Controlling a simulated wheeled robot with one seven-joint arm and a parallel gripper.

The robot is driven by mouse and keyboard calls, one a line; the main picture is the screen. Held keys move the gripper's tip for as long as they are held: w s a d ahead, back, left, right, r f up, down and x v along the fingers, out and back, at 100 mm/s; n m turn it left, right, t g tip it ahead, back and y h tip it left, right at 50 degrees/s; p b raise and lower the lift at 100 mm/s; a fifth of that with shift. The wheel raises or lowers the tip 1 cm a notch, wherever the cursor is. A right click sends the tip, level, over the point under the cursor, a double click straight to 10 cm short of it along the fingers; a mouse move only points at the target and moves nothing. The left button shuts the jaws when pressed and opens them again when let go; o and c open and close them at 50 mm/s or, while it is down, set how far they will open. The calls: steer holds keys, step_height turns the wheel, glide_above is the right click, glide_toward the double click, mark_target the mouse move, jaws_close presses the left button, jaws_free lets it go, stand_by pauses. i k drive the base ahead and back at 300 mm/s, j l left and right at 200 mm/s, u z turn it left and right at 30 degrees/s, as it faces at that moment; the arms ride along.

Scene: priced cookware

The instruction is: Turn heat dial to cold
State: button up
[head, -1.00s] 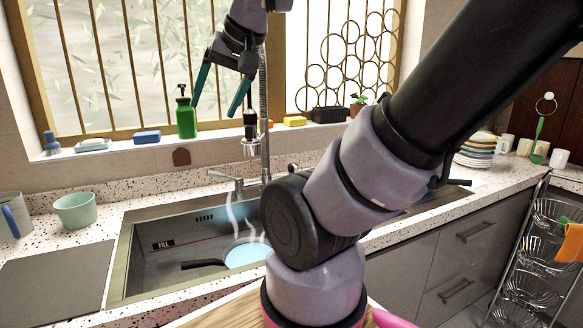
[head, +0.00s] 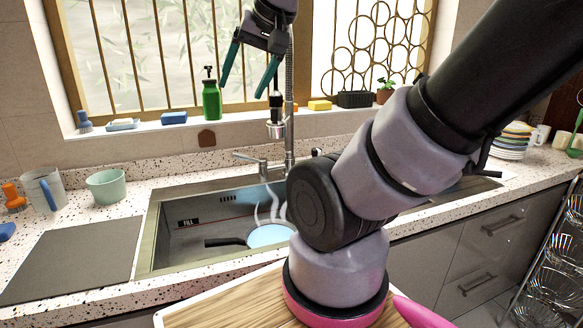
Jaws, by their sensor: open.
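No dial with heat marks is clear to me in the head view. The tap (head: 289,115) stands behind the sink (head: 172,262), with a thin metal lever (head: 247,158) pointing left from its base. A small brown plate (head: 207,138) is on the wall left of the tap; I cannot tell what it is. My gripper (head: 240,90) is open and empty, fingers pointing down, high in front of the window and just left of the tap's upright. A dark-handled pan (head: 268,236) with pale blue contents steams in the sink. My arm hides the sink's right part.
A green pump bottle (head: 211,100) and sponges stand on the sill. A grey board (head: 75,262), a mint bowl (head: 106,187) and a grey jug (head: 47,190) are left of the sink. Stacked plates (head: 512,142) and a wire rack (head: 545,285) are at right.

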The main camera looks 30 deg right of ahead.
mark_target(315, 152)
steer(key=k+l+z, duration=0.1)
steer(key=l, duration=0.3)
steer(key=k+l+z, duration=0.1)
steer(key=l, duration=0.3)
steer(key=l+z, duration=0.1)
steer(key=l, duration=0.3)
steer(key=i+l+z, duration=0.1)
steer(key=l, duration=0.25)
